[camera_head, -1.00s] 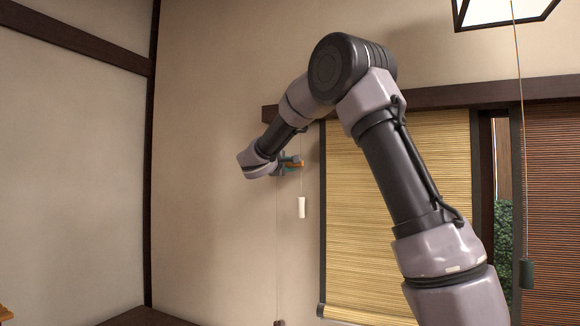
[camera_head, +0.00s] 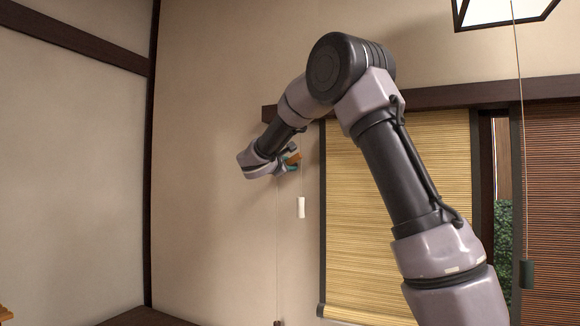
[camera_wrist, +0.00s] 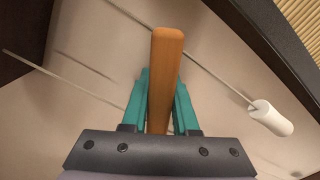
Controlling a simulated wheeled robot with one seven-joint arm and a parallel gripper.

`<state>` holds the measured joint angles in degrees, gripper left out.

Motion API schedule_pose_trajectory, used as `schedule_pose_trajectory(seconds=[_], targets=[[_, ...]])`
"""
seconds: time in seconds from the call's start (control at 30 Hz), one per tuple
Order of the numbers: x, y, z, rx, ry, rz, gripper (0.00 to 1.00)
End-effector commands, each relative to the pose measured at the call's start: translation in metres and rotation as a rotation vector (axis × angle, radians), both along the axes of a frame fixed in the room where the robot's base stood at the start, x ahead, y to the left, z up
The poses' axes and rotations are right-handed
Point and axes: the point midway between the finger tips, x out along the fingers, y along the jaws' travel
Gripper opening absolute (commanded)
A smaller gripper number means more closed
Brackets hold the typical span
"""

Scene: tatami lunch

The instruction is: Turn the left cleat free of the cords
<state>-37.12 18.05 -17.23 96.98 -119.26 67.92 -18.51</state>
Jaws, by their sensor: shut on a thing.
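The left cleat (camera_wrist: 164,75) is a wooden, orange-brown bar. My gripper (camera_wrist: 162,100) is shut on it with teal fingers on both sides, and its rounded end sticks out beyond them. In the head view my gripper (camera_head: 286,161) is at the wall, left of the blind, with a bit of orange cleat (camera_head: 293,157) showing. One thin cord (camera_wrist: 210,73) passes behind the cleat's free end to a white pull (camera_wrist: 270,118). Another cord (camera_wrist: 60,78) runs from the left to my fingers. The cleat's base and any wraps there are hidden.
The white pull also hangs in the head view (camera_head: 301,208), below my gripper. A yellow bamboo blind (camera_head: 395,210) is right of it. The wall (camera_head: 210,210) to the left is clear.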

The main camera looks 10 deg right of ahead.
Motion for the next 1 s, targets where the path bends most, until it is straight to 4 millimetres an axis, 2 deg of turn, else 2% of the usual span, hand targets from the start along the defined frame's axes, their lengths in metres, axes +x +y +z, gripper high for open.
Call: schedule_pose_trajectory(seconds=[1.0], targets=[[-0.0003, 0.0013, -0.0022, -0.736, 0.538, 0.003, 0.00]])
